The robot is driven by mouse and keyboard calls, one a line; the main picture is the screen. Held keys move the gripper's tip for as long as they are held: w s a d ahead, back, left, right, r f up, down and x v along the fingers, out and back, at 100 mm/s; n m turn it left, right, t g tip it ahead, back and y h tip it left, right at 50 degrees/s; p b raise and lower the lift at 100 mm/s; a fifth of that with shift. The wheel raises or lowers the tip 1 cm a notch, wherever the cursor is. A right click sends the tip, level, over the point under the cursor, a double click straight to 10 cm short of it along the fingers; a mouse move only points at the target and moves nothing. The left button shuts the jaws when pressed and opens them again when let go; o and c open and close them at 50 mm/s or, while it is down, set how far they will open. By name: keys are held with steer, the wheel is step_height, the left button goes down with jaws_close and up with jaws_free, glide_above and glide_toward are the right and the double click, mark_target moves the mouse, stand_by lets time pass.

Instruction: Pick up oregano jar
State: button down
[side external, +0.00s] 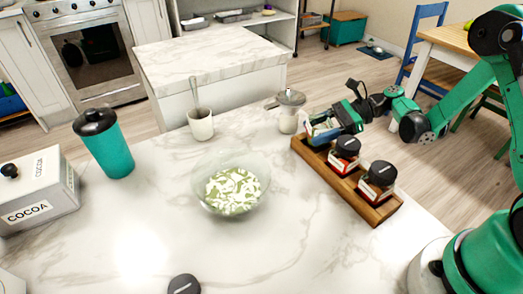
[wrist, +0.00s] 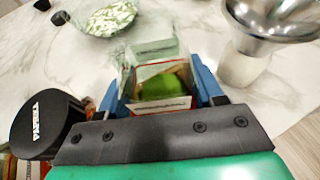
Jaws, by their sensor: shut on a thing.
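My gripper (side external: 322,130) is at the far end of the wooden rack (side external: 384,214), its blue fingers shut on a clear jar. In the wrist view, the fingers (wrist: 159,86) press on both sides of this oregano jar (wrist: 178,88), which has green contents and a red-edged label. Its label text is not readable. In the side external view, the fingers hide most of the jar, and I cannot tell whether it still touches the rack.
Two black-lidded spice jars (side external: 345,154) (side external: 377,183) stand in the rack beside my gripper. A metal-topped pot (side external: 288,118) stands close to its left. A glass bowl (side external: 232,186), a cup (side external: 200,124) and a teal tumbler (side external: 110,150) are farther left. The front counter is mostly clear.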

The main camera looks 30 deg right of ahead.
step_height(320, 180, up, 19)
step_height(320, 180, down, 13)
steer(key=n+g+y, duration=0.1)
steer(key=n+g, duration=0.3)
steer(key=g, duration=0.1)
steer(key=shift+f, duration=3.65)
